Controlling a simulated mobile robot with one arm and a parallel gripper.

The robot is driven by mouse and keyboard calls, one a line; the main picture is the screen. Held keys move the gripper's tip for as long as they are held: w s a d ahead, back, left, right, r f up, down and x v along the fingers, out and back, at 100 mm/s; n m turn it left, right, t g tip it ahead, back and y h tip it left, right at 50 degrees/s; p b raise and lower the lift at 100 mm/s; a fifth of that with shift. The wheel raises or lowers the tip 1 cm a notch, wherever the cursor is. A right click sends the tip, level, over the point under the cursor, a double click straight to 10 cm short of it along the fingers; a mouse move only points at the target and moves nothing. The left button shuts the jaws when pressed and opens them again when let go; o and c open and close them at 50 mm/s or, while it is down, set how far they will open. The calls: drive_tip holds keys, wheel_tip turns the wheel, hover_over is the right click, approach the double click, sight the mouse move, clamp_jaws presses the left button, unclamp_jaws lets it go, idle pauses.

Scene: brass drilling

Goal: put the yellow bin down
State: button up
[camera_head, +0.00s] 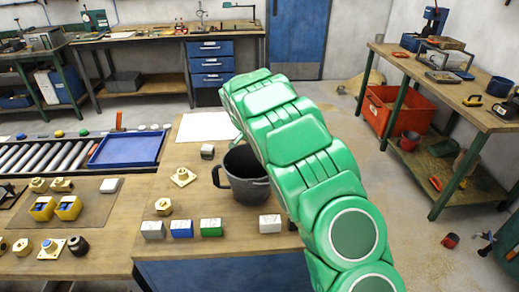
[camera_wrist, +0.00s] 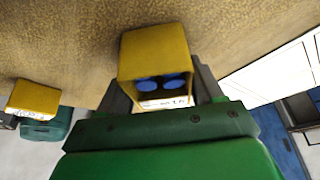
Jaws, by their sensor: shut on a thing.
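The yellow bin (camera_wrist: 152,42) is between the two dark fingers of my gripper (camera_wrist: 160,82) in the wrist view. My gripper is shut on it. Blue round pieces show inside the bin, and a white label is on its near edge. What lies under the bin cannot be told. In the head view my green arm crosses the middle, and the gripper and held bin are hidden. Two other yellow bins with blue contents, a left one (camera_head: 42,208) and a right one (camera_head: 68,207), stand side by side on a mat at the left.
The wooden bench (camera_head: 100,264) carries a dark mug (camera_head: 248,181) beside my arm, a blue tray (camera_head: 127,150), and white, blue and green blocks (camera_head: 211,227). Another yellow object (camera_wrist: 36,97) shows at the left in the wrist view. A shelf table (camera_head: 455,95) stands right.

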drive_tip(key=o, duration=1.1)
drive_tip(key=v, duration=1.2)
